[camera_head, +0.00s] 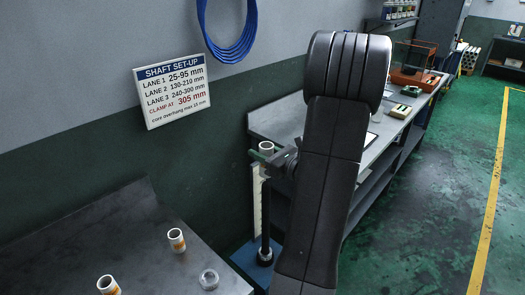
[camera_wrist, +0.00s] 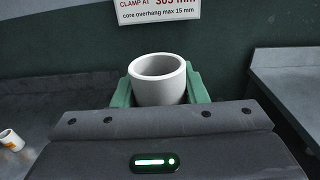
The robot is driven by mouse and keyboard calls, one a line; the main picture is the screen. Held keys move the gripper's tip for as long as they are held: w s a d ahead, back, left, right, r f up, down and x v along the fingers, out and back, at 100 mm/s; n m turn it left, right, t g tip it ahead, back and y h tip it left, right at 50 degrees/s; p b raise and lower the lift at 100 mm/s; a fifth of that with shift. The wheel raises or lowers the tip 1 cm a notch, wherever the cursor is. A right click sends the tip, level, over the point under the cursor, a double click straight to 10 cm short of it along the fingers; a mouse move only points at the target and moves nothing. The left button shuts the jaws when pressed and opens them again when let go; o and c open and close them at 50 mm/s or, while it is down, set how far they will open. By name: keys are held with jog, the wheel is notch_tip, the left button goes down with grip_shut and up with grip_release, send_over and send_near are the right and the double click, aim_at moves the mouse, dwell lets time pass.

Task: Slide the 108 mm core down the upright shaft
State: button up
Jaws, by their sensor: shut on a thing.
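My gripper (camera_head: 264,156) has green fingers shut on a white, hollow core (camera_head: 266,147). In the wrist view the core (camera_wrist: 158,80) stands upright between the green fingers, its open top showing and its lower part hidden. The dark upright shaft (camera_head: 265,222) rises from a blue base (camera_head: 246,262), beside a pale upright strip (camera_head: 257,205). In the head view the core is at the shaft's upper end, roughly in line with it. The fingers hide the join, so I cannot tell whether the shaft is inside the core.
A dark table at lower left bears two white-and-orange cores (camera_head: 176,240) (camera_head: 108,286) and a small clear round item (camera_head: 208,279). A shaft set-up sign (camera_head: 171,90) hangs on the wall. A long workbench (camera_head: 377,135) runs behind my arm. The green floor at right is clear.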

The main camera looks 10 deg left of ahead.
jog(key=b, duration=0.6)
send_over(263, 235)
jog(key=w, duration=0.2)
jog(key=shift+a+f, duration=0.15)
jog(key=shift+f, duration=1.8)
jog(key=shift+a+f, duration=0.1)
jog(key=shift+f, duration=1.8)
jog(key=shift+f, duration=0.1)
notch_tip(263, 235, down, 31)
jog(key=b, duration=2.5)
jog(key=o, duration=1)
jog(key=shift+o, duration=0.2)
jog(key=p+v, duration=0.1)
jog(key=v, duration=1.2)
jog(key=shift+d+p, duration=0.35)
jog(key=shift+p, duration=0.05)
